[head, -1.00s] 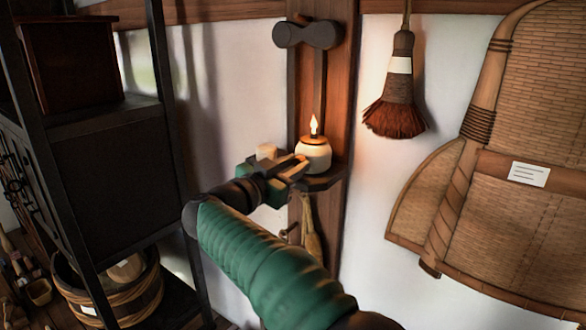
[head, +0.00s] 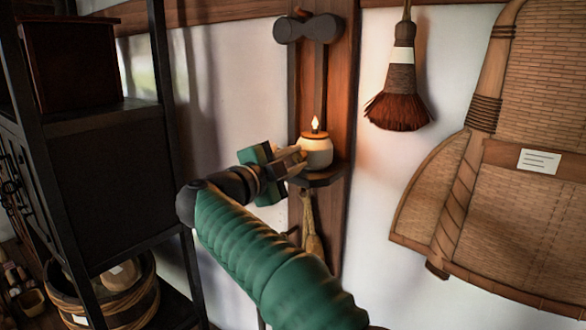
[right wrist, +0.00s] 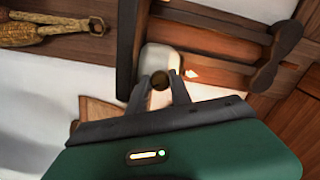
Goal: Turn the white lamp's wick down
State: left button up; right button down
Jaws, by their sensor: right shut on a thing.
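The white lamp (head: 319,153) stands upright on a small dark shelf (head: 322,179) on a wooden wall post. A small flame (head: 315,124) burns at its top. My right gripper (head: 299,160) reaches the lamp's left side from the front. In the right wrist view, the lamp (right wrist: 165,59) lies beyond the fingers, and they are shut on a small round dark knob (right wrist: 160,80) at its side. The flame (right wrist: 191,74) shows to the right of it. In the head view, the fingers hide the knob. My left gripper is out of view.
A brown hand broom (head: 401,85) hangs right of the post, and a large woven basket (head: 530,200) hangs further right. A dark shelf rack (head: 110,180) stands at left with a wooden tub (head: 140,300) low down. Another small item (head: 312,240) hangs below the lamp shelf.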

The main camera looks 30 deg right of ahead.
jog(key=m+b, duration=0.2)
jog(key=m, duration=0.2)
jog(key=shift+r+m+b, duration=0.1)
jog(key=shift+m+b, duration=0.7)
jog(key=shift+m, duration=0.5)
jog(key=c, duration=1.6)
grip_release()
jog(key=o, duration=0.4)
jog(key=shift+w+d, duration=0.15)
jog(key=shift+w, duration=0.05)
jog(key=shift+d, duration=0.1)
